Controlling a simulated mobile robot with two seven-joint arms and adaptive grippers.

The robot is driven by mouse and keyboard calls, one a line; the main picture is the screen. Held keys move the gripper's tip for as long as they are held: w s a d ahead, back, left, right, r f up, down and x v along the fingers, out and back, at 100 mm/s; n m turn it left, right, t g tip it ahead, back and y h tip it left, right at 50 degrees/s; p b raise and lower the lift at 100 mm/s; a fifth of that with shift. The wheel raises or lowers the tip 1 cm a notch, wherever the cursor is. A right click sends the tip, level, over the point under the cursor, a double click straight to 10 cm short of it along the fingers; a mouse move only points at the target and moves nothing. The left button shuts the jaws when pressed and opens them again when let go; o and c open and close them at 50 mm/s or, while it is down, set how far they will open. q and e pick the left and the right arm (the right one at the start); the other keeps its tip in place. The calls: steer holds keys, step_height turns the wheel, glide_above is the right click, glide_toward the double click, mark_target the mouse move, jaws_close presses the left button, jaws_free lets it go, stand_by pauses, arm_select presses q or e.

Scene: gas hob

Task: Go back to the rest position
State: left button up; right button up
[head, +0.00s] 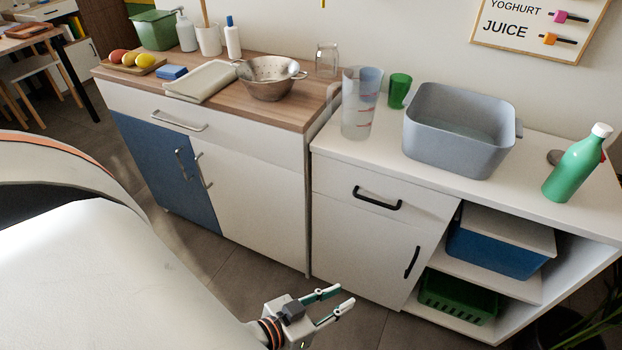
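My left gripper (345,295) is at the bottom centre of the head view, in front of the white cabinets and over the grey floor. Its two fingers, one with a green face showing, are spread apart with nothing between them. It touches nothing that I can see. My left arm fills the lower left of the view. My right gripper is not in view.
A white cabinet (377,255) with black handles carries a grey basin (455,155), a clear jug (357,120), a green cup (399,90) and a green bottle (573,168). A wooden counter (221,110) at left holds a colander (268,88). Floor (262,275) shows before the cabinets.

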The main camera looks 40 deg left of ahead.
arm_select(q)
steer(key=s+a+f+m+g+y, duration=0.1)
steer(key=s+a+f+m+g, duration=0.2)
steer(key=s+f, duration=0.3)
steer(key=r+p, duration=0.1)
steer(key=p, duration=0.2)
steer(key=d+r+p, duration=0.1)
steer(key=r+p, duration=0.1)
steer(key=p, duration=0.1)
steer(key=r+p, duration=0.2)
steer(key=shift+s+d+r+p, duration=0.2)
steer(key=shift+s+p, duration=0.2)
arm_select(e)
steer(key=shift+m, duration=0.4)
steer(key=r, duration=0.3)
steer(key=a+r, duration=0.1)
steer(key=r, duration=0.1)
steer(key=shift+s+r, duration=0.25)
